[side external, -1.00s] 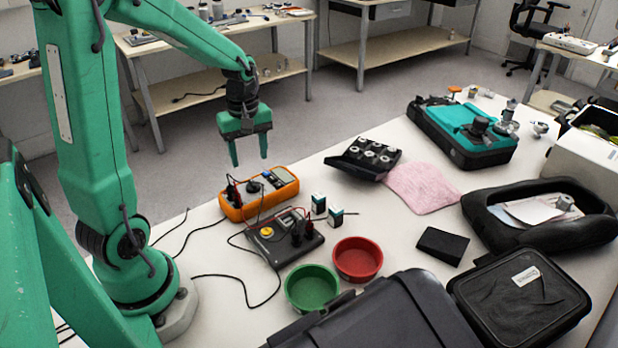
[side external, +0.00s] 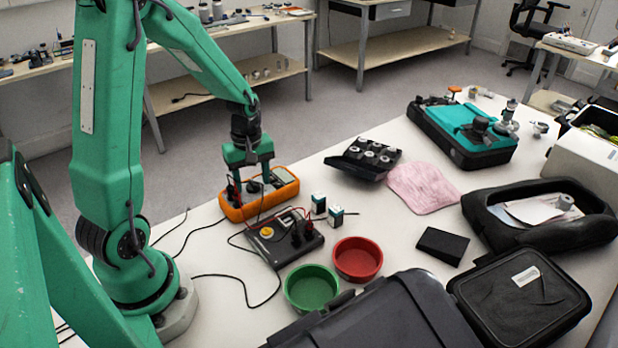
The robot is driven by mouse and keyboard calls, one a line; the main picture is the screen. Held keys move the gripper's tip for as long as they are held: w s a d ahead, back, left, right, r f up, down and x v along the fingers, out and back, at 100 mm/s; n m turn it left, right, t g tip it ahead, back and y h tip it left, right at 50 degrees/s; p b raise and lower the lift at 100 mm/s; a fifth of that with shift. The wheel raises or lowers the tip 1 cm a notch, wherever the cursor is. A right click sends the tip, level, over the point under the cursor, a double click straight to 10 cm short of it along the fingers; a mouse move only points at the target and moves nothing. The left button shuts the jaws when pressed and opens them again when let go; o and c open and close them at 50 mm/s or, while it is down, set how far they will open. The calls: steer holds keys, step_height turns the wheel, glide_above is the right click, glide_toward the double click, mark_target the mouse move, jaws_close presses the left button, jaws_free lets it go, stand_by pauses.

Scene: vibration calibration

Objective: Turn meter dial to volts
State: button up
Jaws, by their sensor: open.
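The orange multimeter (side external: 285,193) lies on the white table with its display toward the right. Its black dial (side external: 254,187) sits near the middle of its face. Black leads plug into its left end. My green gripper (side external: 252,186) is open and points down over the meter, with its two fingers on either side of the dial area. The fingers partly cover the meter's face. I cannot tell whether the fingertips touch the dial, and its setting is too small to read.
A black box with a yellow knob (side external: 266,232) and leads stands in front of the meter. Two small boxes (side external: 319,203) are to its right. A green bowl (side external: 312,289) and a red bowl (side external: 357,260) stand nearer. A black tray (side external: 352,165) and pink cloth (side external: 422,188) lie farther right.

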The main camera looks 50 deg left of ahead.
steer(key=c, duration=1)
steer(key=shift+m, duration=0.4)
steer(key=m, duration=0.3)
steer(key=shift+m, duration=2)
steer(key=o, duration=1)
